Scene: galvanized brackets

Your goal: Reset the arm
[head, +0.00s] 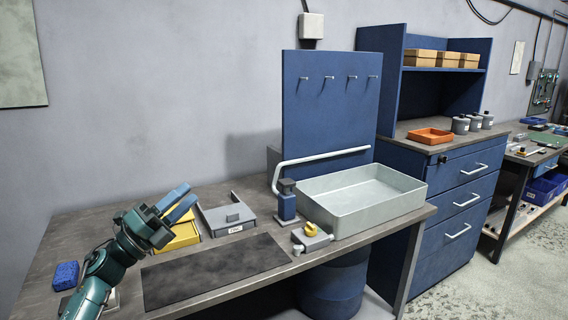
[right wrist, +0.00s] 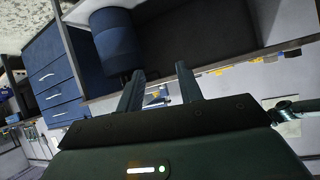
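My left gripper (head: 187,194) is in the head view at the left, above the workbench and in front of a yellow tray. Its two blue fingers point up and to the right, with a small gap between them and nothing visible in it. My left arm comes in from the bottom left and hides part of the bench. My right gripper (right wrist: 160,80) shows in the right wrist view. Its two dark fingers are apart with nothing gripped between them. The right arm does not show in the head view.
The workbench (head: 60,235) holds a blue sponge (head: 66,275), yellow tray (head: 185,237), grey labelled tray (head: 226,216), dark mat (head: 215,270), grey basin (head: 362,208), and a small grey-and-yellow device (head: 310,238). A blue pegboard (head: 330,110) stands behind. Blue drawers (head: 455,205) stand right.

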